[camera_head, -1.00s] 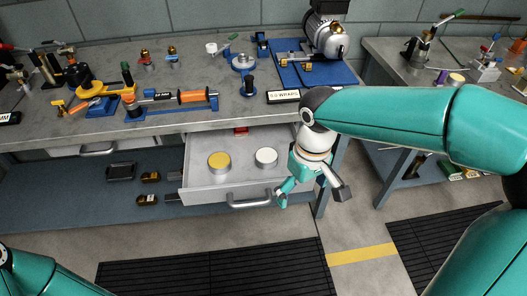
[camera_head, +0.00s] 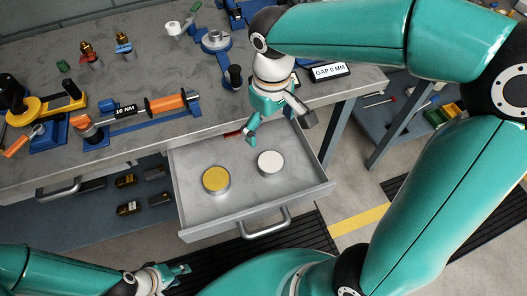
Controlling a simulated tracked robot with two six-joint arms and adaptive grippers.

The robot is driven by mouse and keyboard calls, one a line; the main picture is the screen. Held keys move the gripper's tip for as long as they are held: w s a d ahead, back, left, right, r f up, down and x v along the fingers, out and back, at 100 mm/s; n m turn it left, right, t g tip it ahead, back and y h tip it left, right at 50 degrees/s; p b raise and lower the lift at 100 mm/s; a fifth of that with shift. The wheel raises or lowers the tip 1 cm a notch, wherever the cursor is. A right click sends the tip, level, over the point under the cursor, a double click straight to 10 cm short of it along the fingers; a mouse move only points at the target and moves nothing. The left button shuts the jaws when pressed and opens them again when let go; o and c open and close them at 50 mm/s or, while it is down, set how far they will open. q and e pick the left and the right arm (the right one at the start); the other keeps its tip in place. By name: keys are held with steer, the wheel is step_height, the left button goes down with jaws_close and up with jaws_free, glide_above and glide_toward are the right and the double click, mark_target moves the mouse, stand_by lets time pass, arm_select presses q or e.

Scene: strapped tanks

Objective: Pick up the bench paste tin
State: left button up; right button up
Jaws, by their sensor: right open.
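An open drawer (camera_head: 297,203) under the bench holds two round tins standing upright and apart. One tin has a yellow top (camera_head: 216,179) and is on the left. The other has a white top (camera_head: 270,162) and is on the right. I cannot read a label on either, so I cannot tell which is the bench paste tin. My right gripper (camera_head: 280,128) is open and empty, by the bench's front edge above the back of the drawer, beyond the white-topped tin. My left gripper (camera_head: 178,270) is low at the bottom left, away from the drawer; its jaws are unclear.
The bench top (camera_head: 165,60) overhangs the back of the drawer. A torque tool with an orange handle (camera_head: 168,102) and a "GAP 6 MM" sign (camera_head: 330,72) lie near its front edge. A small red item (camera_head: 233,133) is at the drawer's back. The drawer handle (camera_head: 268,228) sticks out in front.

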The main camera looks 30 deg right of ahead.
steer(key=b, duration=0.1)
glide_above(271, 161)
steer(key=f, duration=1.1)
steer(key=shift+s+a, duration=0.25)
steer(key=shift+a, duration=0.15)
steer(key=shift+w+d+f, duration=0.1)
steer(key=shift+d+f, duration=0.05)
steer(key=shift+f, duration=1.2)
steer(key=shift+w+d+f, duration=0.1)
steer(key=shift+d+f, duration=0.05)
steer(key=shift+f, duration=1.15)
steer(key=c, duration=1.4)
steer(key=shift+r, duration=0.1)
